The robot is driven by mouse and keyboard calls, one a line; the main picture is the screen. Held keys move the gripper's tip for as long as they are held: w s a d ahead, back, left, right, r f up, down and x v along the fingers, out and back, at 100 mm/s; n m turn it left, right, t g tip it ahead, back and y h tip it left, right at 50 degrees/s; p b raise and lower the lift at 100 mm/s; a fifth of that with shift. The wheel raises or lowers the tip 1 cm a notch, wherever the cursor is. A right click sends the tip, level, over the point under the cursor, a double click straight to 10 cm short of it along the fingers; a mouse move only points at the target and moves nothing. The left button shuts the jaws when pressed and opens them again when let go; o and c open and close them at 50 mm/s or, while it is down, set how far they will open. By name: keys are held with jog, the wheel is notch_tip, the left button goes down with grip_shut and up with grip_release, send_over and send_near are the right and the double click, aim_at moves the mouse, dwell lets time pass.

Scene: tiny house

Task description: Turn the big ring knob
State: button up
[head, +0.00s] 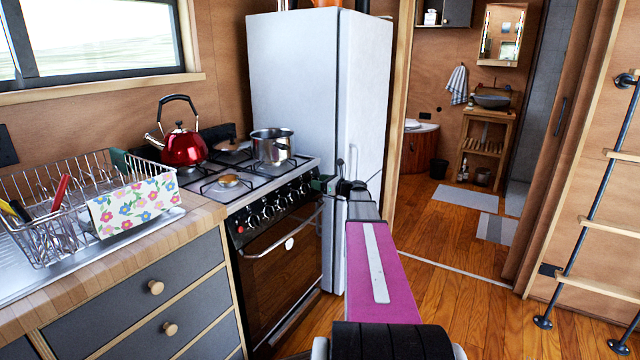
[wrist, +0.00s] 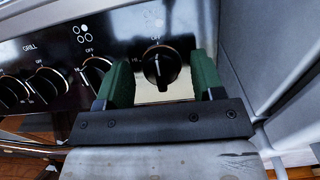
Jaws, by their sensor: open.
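The stove's control panel (wrist: 40,62) fills the upper left of the wrist view, with a row of black knobs. My gripper (wrist: 162,78) is open, with one green finger on each side of this knob. I cannot tell whether either finger touches it. In the head view my gripper (head: 326,184) is at the right end of the stove front (head: 275,222), where it hides the rightmost knob.
The tall white fridge (head: 318,110) stands close to the right of the stove, leaving little room beside my gripper. A red kettle (head: 184,149) and a steel pot (head: 272,147) sit on the hob.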

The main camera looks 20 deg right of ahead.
jog(key=c, duration=0.8)
jog(key=shift+c, duration=0.2)
jog(key=shift+n, duration=0.4)
jog(key=n+g+y, duration=0.1)
jog(key=n, duration=0.2)
jog(key=shift+w, duration=0.1)
jog(key=n+g, duration=0.1)
jog(key=n, duration=0.1)
jog(key=n+y, duration=0.1)
jog(key=n, duration=0.2)
jog(key=shift+g, duration=0.4)
jog(key=n+g, duration=0.1)
jog(key=n, duration=0.2)
jog(key=n+g, duration=0.1)
jog(key=n, duration=0.3)
jog(key=shift+n+g, duration=0.3)
jog(key=shift+n, duration=0.1)
